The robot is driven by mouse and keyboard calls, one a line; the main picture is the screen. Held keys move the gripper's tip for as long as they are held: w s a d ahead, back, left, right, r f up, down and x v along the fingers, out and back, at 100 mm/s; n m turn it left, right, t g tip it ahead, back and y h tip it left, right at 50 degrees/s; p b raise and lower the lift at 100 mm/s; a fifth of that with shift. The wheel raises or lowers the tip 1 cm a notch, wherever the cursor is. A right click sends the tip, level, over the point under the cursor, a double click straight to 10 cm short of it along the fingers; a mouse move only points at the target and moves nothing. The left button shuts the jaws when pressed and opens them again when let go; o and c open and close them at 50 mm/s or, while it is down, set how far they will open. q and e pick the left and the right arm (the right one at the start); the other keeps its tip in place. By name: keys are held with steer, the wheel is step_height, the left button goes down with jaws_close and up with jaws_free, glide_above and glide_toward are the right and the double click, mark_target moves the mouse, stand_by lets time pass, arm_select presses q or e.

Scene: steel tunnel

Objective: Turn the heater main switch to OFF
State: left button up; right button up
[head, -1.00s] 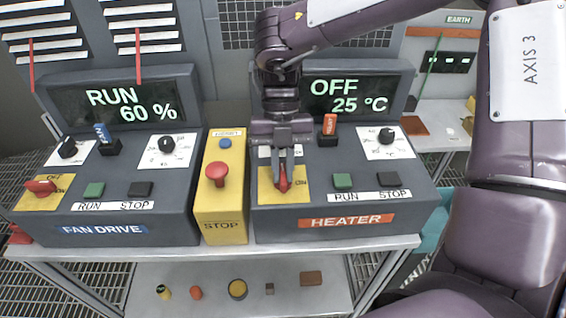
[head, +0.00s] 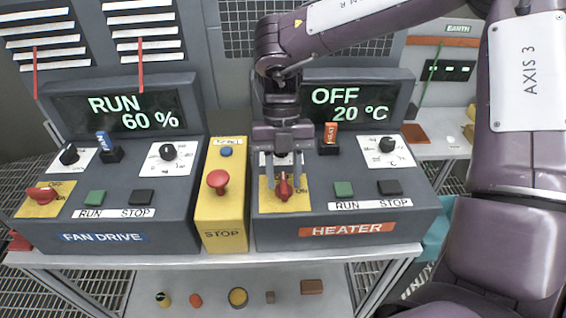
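The heater main switch (head: 284,188) is a red rotary handle on a yellow plate (head: 299,205) at the front left of the heater console. Its handle points roughly front to back. The plate's lettering is partly hidden by my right gripper. My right gripper (head: 283,182) is open, with its fingers apart on either side above the handle; I cannot tell whether they touch it. The heater display (head: 348,108) reads OFF and 20 °C. My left gripper is out of view.
Green RUN (head: 343,188) and dark STOP (head: 389,187) buttons lie right of the switch. A yellow box with a red stop button (head: 218,181) stands close left. The fan drive console (head: 168,230) is further left, its display reading RUN 60 %. Small parts lie on the lower shelf (head: 215,284).

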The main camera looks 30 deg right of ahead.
steer(key=p+v, duration=0.1)
steer(key=v, duration=0.6)
steer(key=shift+r+p, duration=0.15)
steer(key=shift+p, duration=0.15)
